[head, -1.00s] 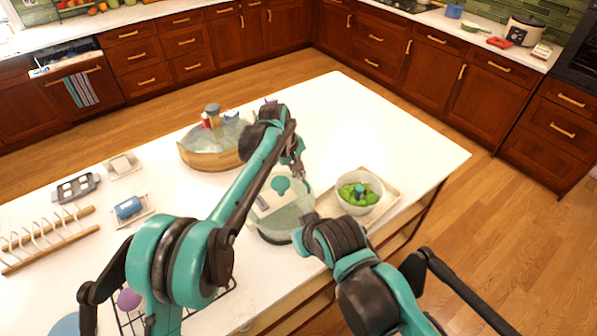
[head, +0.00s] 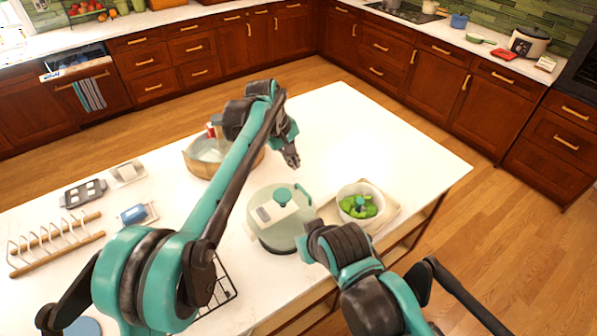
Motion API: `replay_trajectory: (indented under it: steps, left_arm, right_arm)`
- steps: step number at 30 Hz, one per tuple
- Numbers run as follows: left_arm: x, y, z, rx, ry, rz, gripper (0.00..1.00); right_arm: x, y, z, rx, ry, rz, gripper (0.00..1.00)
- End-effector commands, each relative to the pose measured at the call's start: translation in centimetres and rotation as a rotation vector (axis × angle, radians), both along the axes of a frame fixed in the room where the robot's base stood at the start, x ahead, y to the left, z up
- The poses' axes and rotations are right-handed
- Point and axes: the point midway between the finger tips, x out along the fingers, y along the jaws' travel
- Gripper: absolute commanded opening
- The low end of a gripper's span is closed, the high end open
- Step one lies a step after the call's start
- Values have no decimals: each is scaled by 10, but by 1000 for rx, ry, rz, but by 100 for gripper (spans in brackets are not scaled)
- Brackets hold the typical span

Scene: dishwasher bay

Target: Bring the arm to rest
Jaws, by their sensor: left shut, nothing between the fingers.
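My left arm (head: 232,170) reaches from the lower left up over the white island. Its gripper (head: 291,160) is shut and empty, raised above the countertop beyond the round glass-lidded pot. My right arm (head: 352,270) is folded at the bottom middle, close to the island's front edge. Its gripper does not show.
A round wooden-sided tray (head: 190,162) is partly behind my left arm. A rack (head: 55,245) stands left.

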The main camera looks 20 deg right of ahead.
Motion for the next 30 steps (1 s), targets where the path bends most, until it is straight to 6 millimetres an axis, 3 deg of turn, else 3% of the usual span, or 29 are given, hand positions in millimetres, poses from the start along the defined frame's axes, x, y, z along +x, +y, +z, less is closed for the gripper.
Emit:
replay_trajectory:
  steps: [4, 11, 14, 17, 23, 30]
  left_arm:
    - [-1, 3, 18, 0, 1, -1, 0]
    - [-1, 6, 23, 0, -2, 0, 0]
    - [0, 23, 23, 1, -20, 3, 0]
    - [-2, 61, 22, 3, -67, 2, 0]
    - [-28, 170, 7, 34, -211, -10, 0]
    - [-93, 288, -42, 116, -377, -33, 0]
  right_arm:
    - [0, 0, 2, 0, 0, 0, 0]
    - [0, 0, 1, 0, 0, 0, 0]
    - [0, 0, -6, 0, 0, 0, 0]
    - [0, 0, -21, 0, 0, 0, 0]
    - [0, 0, -60, 0, 0, 0, 0]
    - [0, 0, -103, 0, 0, 0, 0]
